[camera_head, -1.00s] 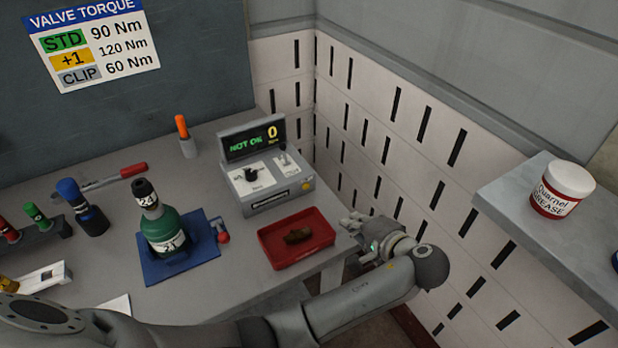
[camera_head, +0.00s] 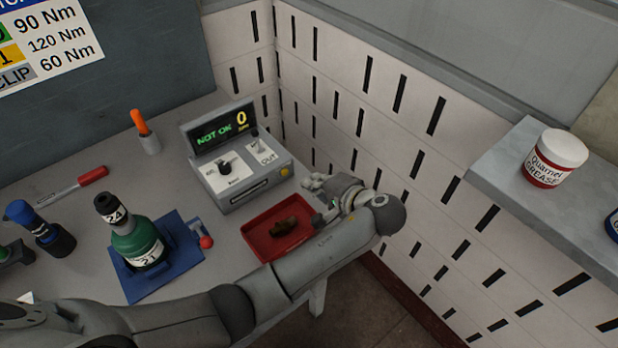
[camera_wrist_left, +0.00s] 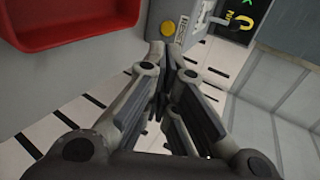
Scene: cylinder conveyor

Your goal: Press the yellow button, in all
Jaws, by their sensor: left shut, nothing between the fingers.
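The yellow button (camera_head: 284,171) is a small round knob on the front face of the grey tester box (camera_head: 247,187), near its right end. It shows larger in the left wrist view (camera_wrist_left: 167,27), just beyond the fingertips. The tester's screen (camera_head: 220,128) reads "NOT OK" and 0. My left gripper (camera_head: 311,182) is shut and empty, beside the tester's right front corner. In the left wrist view the left gripper (camera_wrist_left: 167,58) points toward the tester, with a small gap apparent between the fingertips and the button. My right gripper is not in view.
A red tray (camera_head: 259,220) with a brown object stands before the tester, close to my left arm. A green bottle (camera_head: 138,243) stands on a blue base (camera_head: 190,262). A white slotted wall (camera_head: 390,130) rises at the right, below a shelf with a grease jar (camera_head: 554,158).

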